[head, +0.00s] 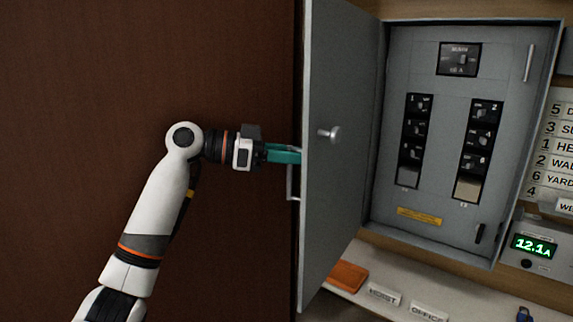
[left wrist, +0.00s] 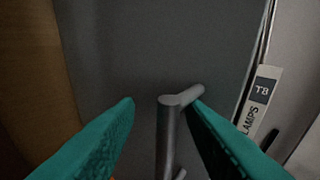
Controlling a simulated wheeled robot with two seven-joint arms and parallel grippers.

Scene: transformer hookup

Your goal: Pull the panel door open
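The grey panel door (head: 340,165) stands swung wide open to the left of the grey panel box (head: 400,225). A small round knob (head: 330,134) is on its inner face. The door's bar handle (head: 291,186) is on its outer face, at the door's free left edge. In the left wrist view the handle (left wrist: 168,135) stands between the parted fingers, close to the right finger, with a gap to the left one. My right gripper is not in view.
Inside the box are a main switch (head: 459,60) and two columns of breakers (head: 416,130). A shelf (head: 375,310) below holds an orange block (head: 347,277) and label plates. A meter (head: 534,246) reads 12.1 A at the right.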

